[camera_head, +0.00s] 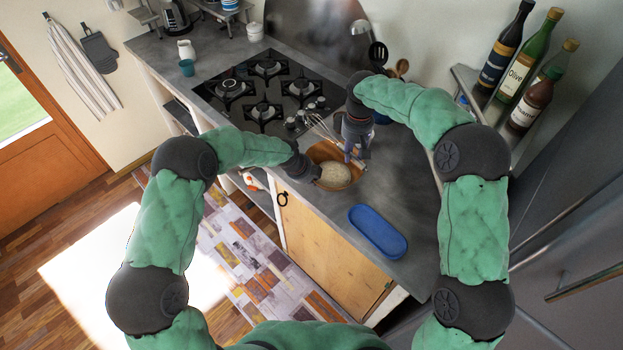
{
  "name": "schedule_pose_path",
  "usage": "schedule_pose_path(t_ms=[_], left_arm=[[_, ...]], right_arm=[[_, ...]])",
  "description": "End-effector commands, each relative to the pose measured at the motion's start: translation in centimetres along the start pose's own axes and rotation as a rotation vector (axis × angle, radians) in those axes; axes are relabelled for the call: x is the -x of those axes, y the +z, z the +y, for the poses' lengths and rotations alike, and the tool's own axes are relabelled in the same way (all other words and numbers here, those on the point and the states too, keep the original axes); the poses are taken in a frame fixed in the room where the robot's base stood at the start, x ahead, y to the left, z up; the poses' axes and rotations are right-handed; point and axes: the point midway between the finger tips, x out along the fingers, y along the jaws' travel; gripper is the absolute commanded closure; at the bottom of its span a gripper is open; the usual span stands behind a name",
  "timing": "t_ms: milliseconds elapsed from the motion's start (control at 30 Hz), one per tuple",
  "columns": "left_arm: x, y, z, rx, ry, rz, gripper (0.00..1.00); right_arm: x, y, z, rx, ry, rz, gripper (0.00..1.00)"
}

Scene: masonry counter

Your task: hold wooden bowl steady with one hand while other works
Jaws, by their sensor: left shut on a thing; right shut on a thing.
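The wooden bowl (323,152) sits on the grey counter near its front edge, with a pale, dough-like mass (334,174) inside. My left gripper (314,171) is at the bowl's left side, shut on its rim. My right gripper (354,153) is above the bowl's back right side, pointing down. The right gripper hides part of the bowl's far rim and the whisk's handle.
A blue oval tray (378,231) lies on the counter in front of the bowl. A black gas hob (267,92) is behind and left. Several bottles (519,70) stand on a shelf at the right. Bare counter (400,180) lies right of the bowl.

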Motion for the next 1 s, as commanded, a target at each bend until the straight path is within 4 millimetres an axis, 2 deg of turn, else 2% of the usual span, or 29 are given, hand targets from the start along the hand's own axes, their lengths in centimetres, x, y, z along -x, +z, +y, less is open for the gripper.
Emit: schedule_pose_path(t_ms=[433, 567, 767, 1000], left_arm=[[0.0, 0.0, 0.0, 0.000, 0.000, 0.000, 1.00], [0.0, 0.0, 0.0, 0.000, 0.000, 0.000, 1.00], [0.0, 0.0, 0.0, 0.000, 0.000, 0.000, 1.00], [0.0, 0.0, 0.0, 0.000, 0.000, 0.000, 1.00]], right_arm=[[0.0, 0.0, 0.0, 0.002, 0.001, -0.001, 1.00], [-0.3, 1.0, 0.0, 0.052, 0.020, -0.042, 1.00], [-0.3, 4.1, 0.7, 0.258, 0.143, -0.228, 1.00], [2.0, 5.9, 2.4, 0.503, 0.404, -0.492, 1.00]])
